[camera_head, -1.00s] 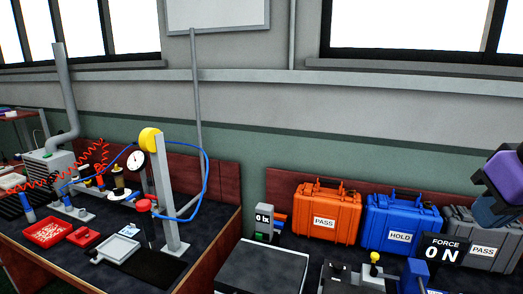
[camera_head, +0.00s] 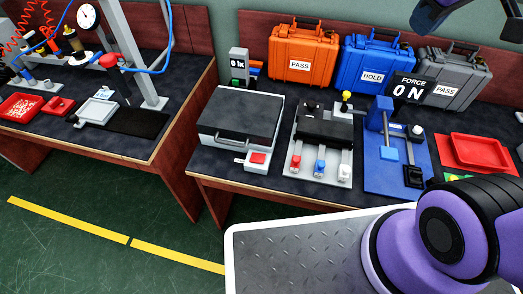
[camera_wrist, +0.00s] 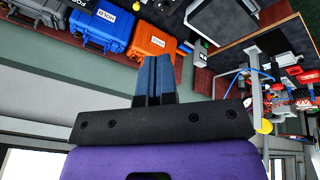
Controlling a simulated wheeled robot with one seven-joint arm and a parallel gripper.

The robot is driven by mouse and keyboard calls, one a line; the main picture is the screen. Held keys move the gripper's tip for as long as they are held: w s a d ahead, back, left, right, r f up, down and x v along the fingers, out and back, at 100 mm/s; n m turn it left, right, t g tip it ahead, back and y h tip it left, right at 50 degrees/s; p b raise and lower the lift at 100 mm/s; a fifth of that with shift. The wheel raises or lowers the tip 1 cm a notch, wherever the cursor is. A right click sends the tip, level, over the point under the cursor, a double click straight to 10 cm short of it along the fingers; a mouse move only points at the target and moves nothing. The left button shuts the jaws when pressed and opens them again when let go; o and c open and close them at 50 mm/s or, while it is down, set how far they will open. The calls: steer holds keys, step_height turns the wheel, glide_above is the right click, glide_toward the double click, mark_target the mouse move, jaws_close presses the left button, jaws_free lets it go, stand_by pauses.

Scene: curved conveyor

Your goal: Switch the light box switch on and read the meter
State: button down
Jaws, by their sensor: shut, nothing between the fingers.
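The light box (camera_head: 240,115) is a flat grey box with a dark lid and a handle along its front, on the dark bench. A red switch (camera_head: 257,159) sits on a small pale plate at its front right corner. The meter (camera_head: 237,62) stands behind the box, and its display reads "0 lx". My gripper (camera_wrist: 154,62) shows in the wrist view with its blue fingers shut and empty, apart from the box and the switch. The wrist view is upside down.
Orange (camera_head: 303,52), blue (camera_head: 373,62) and grey (camera_head: 455,78) cases line the back. Right of the box are a fixture with several buttons (camera_head: 319,167), a blue press (camera_head: 387,130) and a red tray (camera_head: 478,152). A gap separates the left bench (camera_head: 160,135).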

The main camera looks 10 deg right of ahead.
steer(key=w+a+f+n+g+h, duration=0.1)
steer(key=w+a+f+n, duration=0.45)
steer(key=w+n, duration=0.3)
steer(key=n+g, duration=0.3)
steer(key=n, duration=1.5)
glide_above(263, 158)
steer(key=w+a, duration=0.1)
steer(key=a, duration=0.1)
step_height(263, 158, down, 28)
steer(key=shift+a+f+n+g, duration=0.15)
steer(key=shift+f+n+g, duration=0.15)
steer(key=shift+f+n, duration=0.25)
steer(key=shift+f, duration=0.1)
steer(key=shift+y, duration=0.3)
steer(key=f, duration=0.4)
steer(key=d+f, duration=0.1)
steer(key=f, duration=0.8)
steer(key=shift+s+d+f, duration=0.35)
steer(key=shift+s+d, duration=0.05)
